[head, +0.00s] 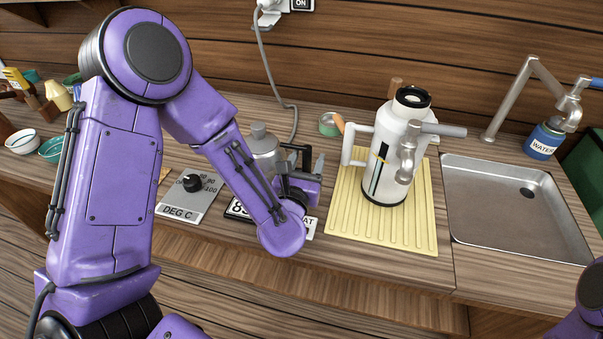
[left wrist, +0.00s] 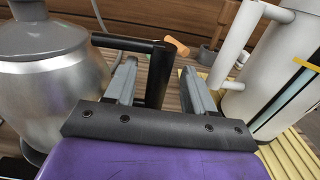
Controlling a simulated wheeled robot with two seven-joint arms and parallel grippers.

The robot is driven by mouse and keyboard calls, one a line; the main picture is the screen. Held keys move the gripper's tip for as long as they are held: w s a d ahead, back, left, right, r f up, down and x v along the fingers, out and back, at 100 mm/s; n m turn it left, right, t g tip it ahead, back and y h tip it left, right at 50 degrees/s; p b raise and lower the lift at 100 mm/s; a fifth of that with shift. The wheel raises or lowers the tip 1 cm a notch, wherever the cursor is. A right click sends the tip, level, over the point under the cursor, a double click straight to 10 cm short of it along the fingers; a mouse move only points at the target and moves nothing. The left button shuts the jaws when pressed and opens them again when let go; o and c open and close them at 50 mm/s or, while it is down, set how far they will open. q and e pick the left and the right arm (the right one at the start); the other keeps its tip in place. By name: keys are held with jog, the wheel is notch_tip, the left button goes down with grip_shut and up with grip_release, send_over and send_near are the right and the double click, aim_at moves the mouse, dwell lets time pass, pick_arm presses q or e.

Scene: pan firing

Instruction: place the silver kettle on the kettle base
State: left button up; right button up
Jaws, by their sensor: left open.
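The silver kettle (head: 262,141) stands upright on the counter, partly hidden behind my left forearm. Its grey lid and rounded metal body (left wrist: 42,85) fill the left of the left wrist view. Its black handle (left wrist: 156,72) reaches right and drops down between the two fingers. My left gripper (head: 304,167) is at the handle, jaws open, one finger on each side of the handle's upright part. A dark display unit (head: 238,210) reading partly "85" shows beside my arm. Whether this is the kettle base, and what lies under the kettle, is hidden. My right gripper is out of view.
A white pitcher (head: 405,134) stands on a yellow ribbed mat (head: 420,225), close right of my left gripper. A DEG C knob panel (head: 187,204) lies left of my forearm. A metal sink (head: 510,215) and blue water jar (head: 543,141) are at right.

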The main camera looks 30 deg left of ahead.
pick_arm(q)
jog(key=shift+s+d+f+b, duration=0.15)
jog(key=shift+s+b, duration=0.05)
jog(key=shift+s, duration=0.35)
jog(key=shift+s+d+f+b, duration=0.15)
jog(key=shift+s, duration=0.4)
jog(key=s+p, duration=0.1)
jog(key=s+r+p, duration=0.1)
jog(key=p, duration=0.1)
jog(key=shift+d+r, duration=0.25)
jog(key=shift+r, duration=0.05)
jog(key=p+v, duration=0.4)
jog(key=f+p+v, duration=0.1)
jog(key=p+v, duration=0.1)
jog(key=v, duration=0.1)
jog(key=shift+s+f, duration=0.1)
jog(key=shift+f, duration=0.05)
